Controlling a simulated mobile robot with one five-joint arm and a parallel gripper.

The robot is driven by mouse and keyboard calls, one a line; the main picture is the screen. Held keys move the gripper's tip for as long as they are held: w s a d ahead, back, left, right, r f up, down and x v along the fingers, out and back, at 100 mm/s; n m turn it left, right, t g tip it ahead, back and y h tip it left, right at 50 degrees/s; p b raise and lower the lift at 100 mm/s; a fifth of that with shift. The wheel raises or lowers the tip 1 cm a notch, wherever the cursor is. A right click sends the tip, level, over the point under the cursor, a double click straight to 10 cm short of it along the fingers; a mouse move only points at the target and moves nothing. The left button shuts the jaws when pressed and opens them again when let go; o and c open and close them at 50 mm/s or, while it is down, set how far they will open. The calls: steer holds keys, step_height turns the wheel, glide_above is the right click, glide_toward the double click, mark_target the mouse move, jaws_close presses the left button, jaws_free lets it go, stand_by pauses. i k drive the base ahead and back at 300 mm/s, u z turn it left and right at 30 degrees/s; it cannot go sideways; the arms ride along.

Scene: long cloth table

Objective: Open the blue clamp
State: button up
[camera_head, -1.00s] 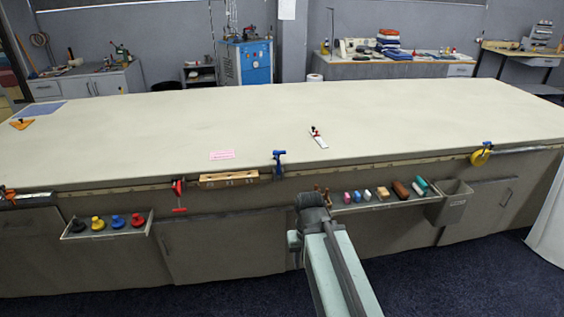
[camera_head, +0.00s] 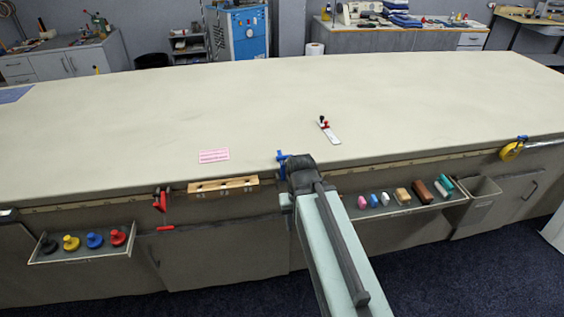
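The blue clamp (camera_head: 282,158) is on the front edge of the long cloth table (camera_head: 120,130). Only its upper left part shows; my arm's end covers the rest. My gripper (camera_head: 298,168) is at the table edge, right in front of the clamp in this view. Its fingers are hidden behind my own arm, so I cannot tell whether they are open or touch the clamp.
A red clamp (camera_head: 161,200) hangs left, beside a wooden block (camera_head: 223,186). A yellow clamp (camera_head: 513,148) is at the right edge. Trays with coloured knobs (camera_head: 84,252) and blocks (camera_head: 400,207) project from the front. A white-and-red tool (camera_head: 329,131) and pink card (camera_head: 214,156) lie on top.

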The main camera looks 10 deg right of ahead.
mark_target(281, 159)
steer(key=u, duration=2.5)
steer(key=k, duration=0.65)
steer(key=z, duration=1.2)
steer(key=i, duration=1)
